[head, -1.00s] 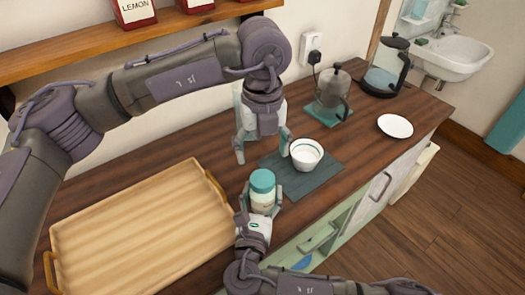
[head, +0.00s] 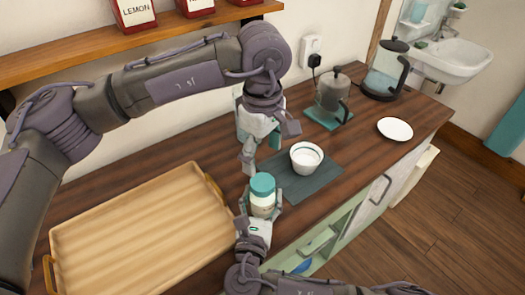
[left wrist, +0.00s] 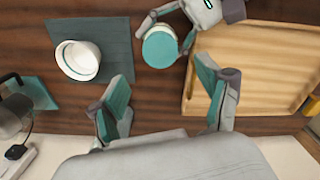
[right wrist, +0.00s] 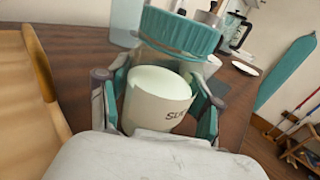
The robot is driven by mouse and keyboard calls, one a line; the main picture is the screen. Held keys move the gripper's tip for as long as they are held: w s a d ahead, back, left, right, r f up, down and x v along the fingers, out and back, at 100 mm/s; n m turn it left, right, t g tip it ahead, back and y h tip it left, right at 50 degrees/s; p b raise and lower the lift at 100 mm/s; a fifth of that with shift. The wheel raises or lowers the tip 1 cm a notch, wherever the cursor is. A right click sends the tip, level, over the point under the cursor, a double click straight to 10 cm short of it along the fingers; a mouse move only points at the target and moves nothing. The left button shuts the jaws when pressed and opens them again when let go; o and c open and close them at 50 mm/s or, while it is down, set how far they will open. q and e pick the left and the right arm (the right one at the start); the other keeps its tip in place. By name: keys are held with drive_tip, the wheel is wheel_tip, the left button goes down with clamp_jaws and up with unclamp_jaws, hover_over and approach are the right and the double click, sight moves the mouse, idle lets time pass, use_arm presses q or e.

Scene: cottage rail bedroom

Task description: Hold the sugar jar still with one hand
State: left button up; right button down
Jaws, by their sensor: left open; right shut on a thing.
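The sugar jar (head: 263,206), pale with a teal lid (head: 263,184), stands upright at the counter's front edge, beside the dark mat. My right gripper (head: 262,211) is shut around its body from the front. In the right wrist view the jar (right wrist: 158,105) sits between the fingers, part of its lettering visible, with the teal lid (right wrist: 182,32) above; whether the lid is seated is unclear there. My left gripper (head: 262,152) is open and empty, behind and above the jar. In the left wrist view the lid (left wrist: 160,47) lies beyond its open fingers (left wrist: 163,75), apart from them.
A white bowl (head: 306,158) stands on the dark mat (head: 320,182), close to my left gripper. A wooden tray (head: 140,225) fills the left. A French press (head: 333,92), kettle (head: 383,75) and white plate (head: 395,128) stand right. A shelf (head: 120,45) hangs above.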

sight(262, 182)
use_arm(q)
drive_tip(key=m, duration=0.9)
drive_tip(key=shift+m, duration=0.3)
drive_tip(key=m, duration=0.7)
drive_tip(key=shift+f+m, duration=0.3)
drive_tip(key=shift+f, duration=0.3)
wheel_tip(262, 182, down, 7)
drive_tip(key=shift+r, duration=0.1)
